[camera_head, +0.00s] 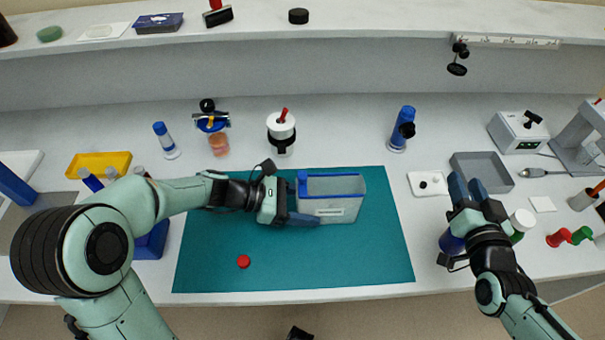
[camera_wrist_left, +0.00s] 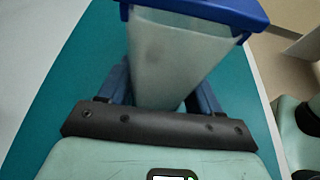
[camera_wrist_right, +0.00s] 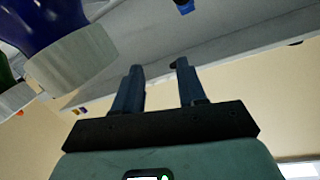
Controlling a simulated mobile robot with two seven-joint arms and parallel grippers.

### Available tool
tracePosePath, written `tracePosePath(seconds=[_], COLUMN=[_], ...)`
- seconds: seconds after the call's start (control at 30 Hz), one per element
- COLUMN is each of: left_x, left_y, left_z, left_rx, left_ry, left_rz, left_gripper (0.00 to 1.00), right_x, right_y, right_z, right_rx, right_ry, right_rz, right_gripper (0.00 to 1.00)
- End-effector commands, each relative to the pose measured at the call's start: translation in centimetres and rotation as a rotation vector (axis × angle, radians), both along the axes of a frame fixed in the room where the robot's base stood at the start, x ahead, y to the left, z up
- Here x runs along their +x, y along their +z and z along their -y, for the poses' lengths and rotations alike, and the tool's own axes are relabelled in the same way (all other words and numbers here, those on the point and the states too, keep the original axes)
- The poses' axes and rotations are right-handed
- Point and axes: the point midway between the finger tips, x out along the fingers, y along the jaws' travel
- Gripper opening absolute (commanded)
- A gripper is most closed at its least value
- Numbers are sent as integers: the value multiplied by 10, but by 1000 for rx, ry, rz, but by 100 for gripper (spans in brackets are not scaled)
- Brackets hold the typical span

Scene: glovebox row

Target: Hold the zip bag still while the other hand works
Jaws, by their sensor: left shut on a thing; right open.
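The zip bag (camera_head: 340,207) is a pale, translucent pouch with a blue rim around its open top. It stands on the teal mat (camera_head: 370,265) near the middle. My left gripper (camera_head: 303,201) is shut on its left end, with one finger on each side. In the left wrist view the bag (camera_wrist_left: 170,60) sits between the two blue fingers, its blue rim beyond them. My right gripper (camera_head: 467,187) is open and empty, off the mat's right side near the grey tray. In the right wrist view nothing is between its fingers (camera_wrist_right: 158,68).
A red cap (camera_head: 244,261) lies on the mat. A grey tray (camera_head: 498,184), a white-lidded bottle (camera_head: 522,219) and a blue bottle (camera_head: 451,243) crowd my right gripper. A white pad (camera_head: 428,184) lies to its left. The mat's front and right parts are largely clear.

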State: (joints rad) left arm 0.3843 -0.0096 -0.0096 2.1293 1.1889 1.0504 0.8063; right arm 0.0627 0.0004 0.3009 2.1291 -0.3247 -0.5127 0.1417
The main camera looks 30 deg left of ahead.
Motion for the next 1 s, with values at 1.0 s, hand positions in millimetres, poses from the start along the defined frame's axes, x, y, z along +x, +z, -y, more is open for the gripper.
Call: tracePosePath(seconds=[1.0], left_x=[0], left_y=[0], left_z=[0], left_rx=[-1], left_ry=[0], left_rz=[1], left_gripper=[33], right_x=[-169], right_y=[-5], right_z=[-228], right_rx=[-142], right_ry=[555], right_rz=[258], right_gripper=[41])
